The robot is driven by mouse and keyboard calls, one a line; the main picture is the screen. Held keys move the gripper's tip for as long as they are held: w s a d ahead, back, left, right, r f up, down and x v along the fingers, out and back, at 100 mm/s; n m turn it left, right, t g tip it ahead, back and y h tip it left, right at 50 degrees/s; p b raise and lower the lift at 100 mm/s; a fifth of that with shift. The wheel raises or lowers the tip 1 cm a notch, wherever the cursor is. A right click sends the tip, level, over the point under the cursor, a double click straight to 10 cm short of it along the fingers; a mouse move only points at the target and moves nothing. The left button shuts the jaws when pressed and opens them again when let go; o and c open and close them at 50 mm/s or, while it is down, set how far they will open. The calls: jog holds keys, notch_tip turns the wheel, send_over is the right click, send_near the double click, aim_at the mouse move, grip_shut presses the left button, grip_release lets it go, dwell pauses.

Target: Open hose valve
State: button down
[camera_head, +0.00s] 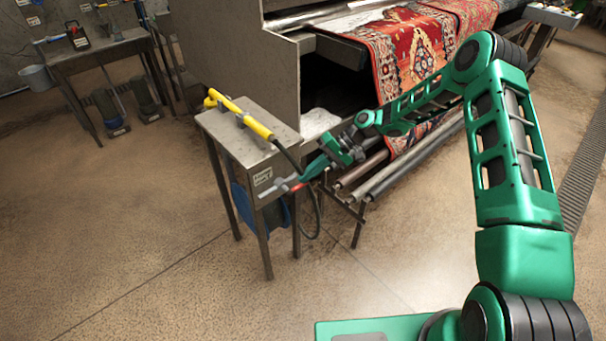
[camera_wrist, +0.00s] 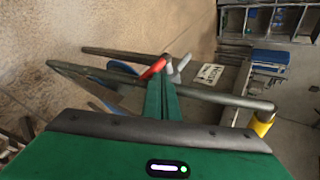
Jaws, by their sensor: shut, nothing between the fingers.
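The hose valve shows as a small red lever (camera_head: 297,187) on a grey pipe fitting (camera_head: 272,190) at the front of a small metal stand (camera_head: 222,128). In the wrist view the red lever (camera_wrist: 153,69) lies just beyond my fingertips, slightly left of them. My gripper (camera_head: 307,175) is shut and empty, with its tips close to the lever. I cannot tell whether they touch it.
A blue hose coil (camera_head: 275,215) hangs beneath. A large machine with a red patterned rug (camera_head: 420,45) and rollers (camera_head: 385,180) stands behind. Floor at the front left is clear.

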jog(key=shift+w+d+f, duration=0.15)
jog(key=shift+d+f, duration=0.05)
jog(key=shift+f, duration=0.2)
dwell(0.3)
jog(key=shift+w+r, duration=0.15)
jog(key=shift+r, duration=0.35)
jog(key=r, duration=0.3)
jog(key=shift+w+a, duration=0.15)
jog(key=shift+a, duration=0.15)
jog(key=v, duration=1)
jog(key=shift+w+d+f, duration=0.15)
jog(key=shift+w+f, duration=0.05)
jog(key=shift+f, duration=0.05)
